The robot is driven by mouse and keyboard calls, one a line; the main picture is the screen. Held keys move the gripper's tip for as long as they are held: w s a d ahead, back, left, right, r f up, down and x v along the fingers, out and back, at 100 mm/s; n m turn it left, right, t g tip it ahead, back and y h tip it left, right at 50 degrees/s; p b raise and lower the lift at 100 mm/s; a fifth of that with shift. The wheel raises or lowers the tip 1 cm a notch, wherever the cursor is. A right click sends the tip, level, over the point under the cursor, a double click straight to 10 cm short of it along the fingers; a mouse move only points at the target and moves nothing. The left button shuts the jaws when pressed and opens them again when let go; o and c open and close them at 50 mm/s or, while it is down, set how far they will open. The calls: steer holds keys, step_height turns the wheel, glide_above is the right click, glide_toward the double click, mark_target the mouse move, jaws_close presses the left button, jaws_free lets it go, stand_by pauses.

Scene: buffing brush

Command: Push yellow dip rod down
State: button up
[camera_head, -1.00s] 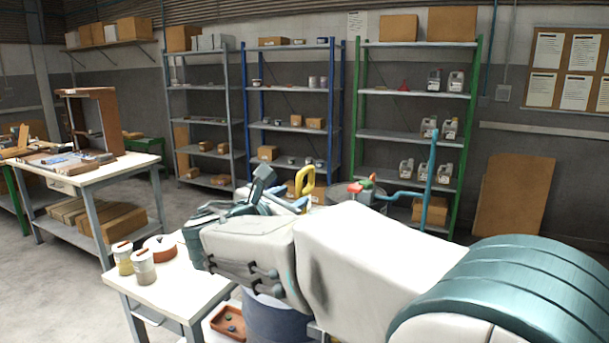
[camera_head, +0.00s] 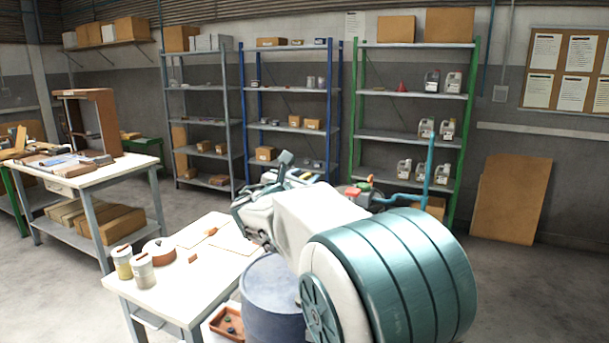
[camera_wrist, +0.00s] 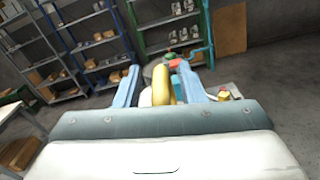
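The yellow dip rod handle (camera_wrist: 161,86) shows in the wrist view as a rounded yellow piece between the two light-blue fingers. My gripper (camera_wrist: 158,72) is open, with one finger on each side of the handle and gaps visible. Whether anything touches is not clear. In the head view my gripper (camera_head: 297,178) is small and partly covered by my arm. The rod is mostly hidden there, and its lower part is hidden in both views.
A blue drum (camera_head: 272,295) stands beside the white table (camera_head: 165,295), which holds cans. A red-topped machine part with a teal pipe (camera_head: 428,165) rises right of my gripper. Shelves (camera_head: 410,135) stand behind. Open floor lies to the right.

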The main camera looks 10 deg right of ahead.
steer(key=shift+w+d, duration=0.2)
steer(key=shift+w, duration=0.05)
jaws_close()
step_height(320, 180, down, 30)
steer(key=b, duration=2.4)
steer(key=shift+a+r+b, duration=0.1)
steer(key=shift+r+b, duration=0.15)
steer(key=shift+b, duration=0.1)
steer(key=shift+f, duration=0.1)
jaws_free()
steer(key=shift+s, duration=0.1)
